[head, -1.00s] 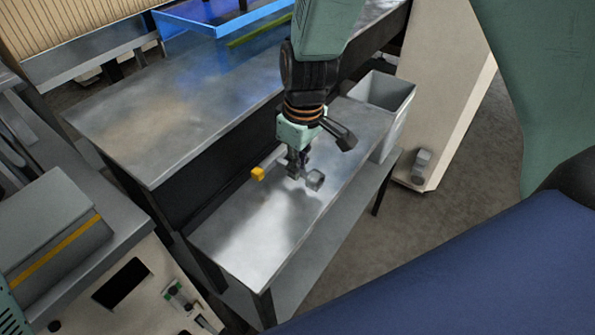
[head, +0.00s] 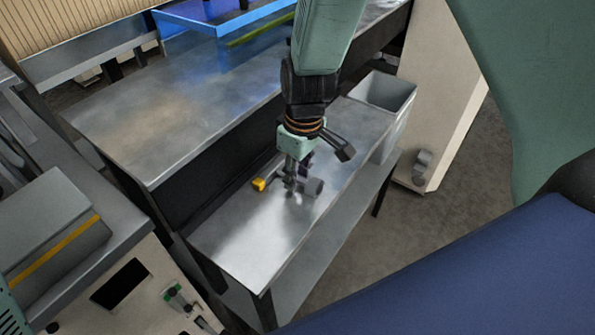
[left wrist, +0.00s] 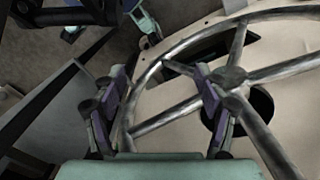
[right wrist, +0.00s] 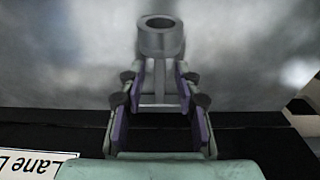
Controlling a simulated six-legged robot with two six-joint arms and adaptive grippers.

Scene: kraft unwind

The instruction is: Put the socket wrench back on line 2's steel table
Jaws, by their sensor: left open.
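The socket wrench shows as a grey round socket (right wrist: 161,38) at the top of the right wrist view, its shaft running down between my right fingers. My right gripper (head: 296,188) is shut on the wrench, just above the low narrow steel table (head: 250,245). In the head view a grey bar with a yellow end beside the fingers looks like the wrench's handle. I cannot tell whether the wrench touches the tabletop. My left gripper (left wrist: 160,75) is open and empty, in front of a spoked metal handwheel (left wrist: 185,120).
A larger steel table (head: 170,110) stands behind the low table, with a blue-lit tray (head: 235,20) at its back. A grey bin (head: 385,95) stands at the low table's far right end. A label (right wrist: 35,163) shows in the right wrist view. The low table's near end is clear.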

